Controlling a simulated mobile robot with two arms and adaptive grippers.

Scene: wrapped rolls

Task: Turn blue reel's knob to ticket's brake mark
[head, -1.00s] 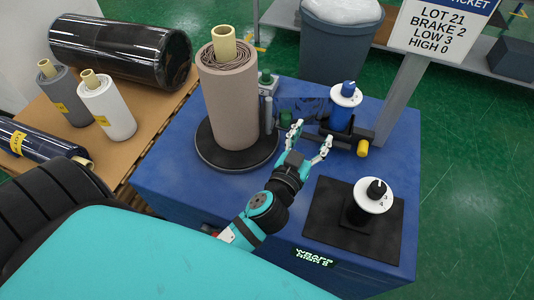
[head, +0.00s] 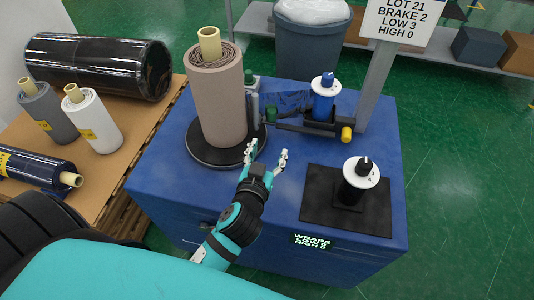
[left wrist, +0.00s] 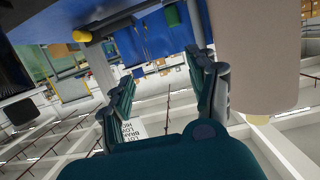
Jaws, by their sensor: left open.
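The blue reel (head: 323,103) stands upright in a dark holder at the back right of the blue cabinet. A white dial disc (head: 317,84) with a blue knob (head: 327,79) tops it; the knob's setting is too small to read. The ticket (head: 398,22) reads LOT 21, BRAKE 2, LOW 3, HIGH 0; it also shows in the left wrist view (left wrist: 128,129). My left gripper (head: 268,151) is open and empty, in front and left of the blue reel, apart from it. Its two fingers also show in the left wrist view (left wrist: 162,85). My right gripper is out of view.
A large brown roll (head: 217,105) stands on a black turntable left of my gripper. A black reel (head: 355,190) with a white dial stands on a dark mat at front right. A yellow-capped bar (head: 346,134) lies before the blue reel.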

